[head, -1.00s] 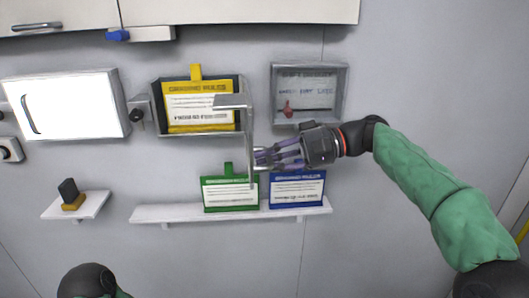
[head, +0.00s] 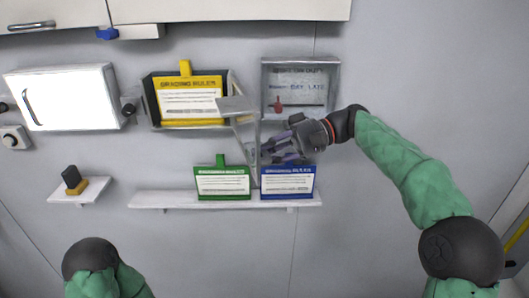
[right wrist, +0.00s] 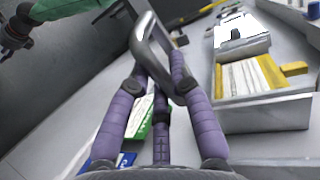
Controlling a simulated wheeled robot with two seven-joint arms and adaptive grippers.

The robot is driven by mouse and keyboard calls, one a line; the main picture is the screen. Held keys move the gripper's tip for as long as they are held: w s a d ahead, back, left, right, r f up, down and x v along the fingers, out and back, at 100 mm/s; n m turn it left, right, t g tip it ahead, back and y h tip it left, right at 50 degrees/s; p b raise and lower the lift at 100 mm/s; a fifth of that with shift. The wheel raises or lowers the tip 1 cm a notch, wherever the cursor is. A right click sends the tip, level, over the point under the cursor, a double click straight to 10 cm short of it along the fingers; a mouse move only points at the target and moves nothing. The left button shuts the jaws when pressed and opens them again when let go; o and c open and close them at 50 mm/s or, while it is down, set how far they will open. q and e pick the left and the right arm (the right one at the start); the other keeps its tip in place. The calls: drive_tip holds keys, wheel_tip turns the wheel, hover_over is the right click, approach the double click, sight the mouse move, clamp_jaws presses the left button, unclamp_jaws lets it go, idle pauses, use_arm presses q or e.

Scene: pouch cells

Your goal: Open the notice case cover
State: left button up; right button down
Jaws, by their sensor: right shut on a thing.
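The notice case (head: 148,105) is a dark, shallow wall box holding a yellow notice card (head: 190,100). Its clear, grey-edged cover (head: 238,104) stands out from the wall at an angle, on the right side of the case. In the right wrist view, a metal bar handle (right wrist: 143,48) runs between the purple fingers. My right gripper (head: 268,151) is shut on this handle, below and right of the case. The yellow card also shows in the right wrist view (right wrist: 250,78). My left gripper is not in view.
A shelf (head: 165,200) below carries a green card (head: 222,184) and a blue card (head: 288,182), close under my right gripper. A grey case (head: 332,88) is above it. A white cabinet (head: 65,97) is left. The wall right of the arm is clear.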

drive_tip(key=c, duration=1.1)
unclamp_jaws()
drive_tip(key=shift+d, duration=0.1)
drive_tip(key=v, duration=1.2)
drive_tip(key=shift+f, duration=0.1)
